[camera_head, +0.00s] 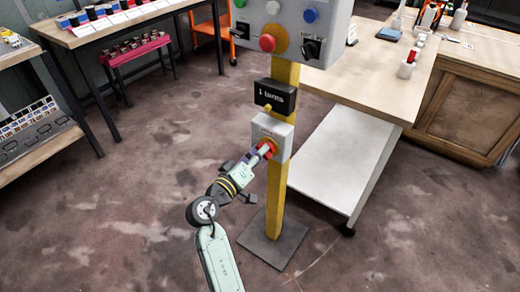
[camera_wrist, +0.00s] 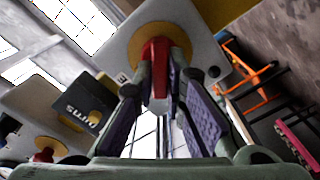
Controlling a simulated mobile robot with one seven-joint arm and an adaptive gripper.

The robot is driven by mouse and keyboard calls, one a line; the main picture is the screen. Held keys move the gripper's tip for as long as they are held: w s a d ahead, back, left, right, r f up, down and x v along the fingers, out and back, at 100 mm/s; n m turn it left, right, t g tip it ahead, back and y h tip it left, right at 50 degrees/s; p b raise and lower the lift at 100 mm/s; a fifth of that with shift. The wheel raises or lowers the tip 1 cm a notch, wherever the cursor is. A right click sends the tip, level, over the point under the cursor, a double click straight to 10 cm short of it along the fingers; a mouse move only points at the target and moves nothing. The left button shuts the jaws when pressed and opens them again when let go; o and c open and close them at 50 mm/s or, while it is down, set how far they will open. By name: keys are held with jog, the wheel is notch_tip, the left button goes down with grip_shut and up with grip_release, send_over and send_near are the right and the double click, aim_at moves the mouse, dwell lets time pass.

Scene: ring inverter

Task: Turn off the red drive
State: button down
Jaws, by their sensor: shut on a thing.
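A small grey box (camera_head: 284,130) is fixed low on a yellow post (camera_head: 278,195). It carries a red knob (camera_head: 266,148) on a yellow disc; in the wrist view the red knob (camera_wrist: 154,62) stands out from its yellow disc. My gripper (camera_head: 262,153) reaches the knob from the lower left and is shut on it. In the wrist view, the fingers of my gripper (camera_wrist: 160,75) sit on both sides of the knob. Just above is a black sign (camera_head: 276,96) reading "1 turns". The fingers hide part of the knob in the head view.
A larger grey panel (camera_head: 300,15) above has a red button (camera_head: 267,43), a blue button (camera_head: 310,15) and black switches. A wooden workbench (camera_head: 375,75) with a white lower shelf stands close behind on the right. Open floor (camera_head: 120,200) lies to the left.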

jog(key=shift+a+f+n+p, duration=0.15)
jog(key=shift+n+p, duration=1)
jog(key=shift+n, duration=0.8)
jog(key=shift+d+f+n+p, duration=0.1)
jog(key=shift+n+p, duration=1.05)
jog(key=shift+n, duration=0.8)
jog(key=c, duration=1.6)
grip_release()
jog(key=shift+c, duration=0.2)
jog(key=shift+a, duration=0.1)
jog(key=v, duration=1.2)
jog(key=shift+w, duration=0.1)
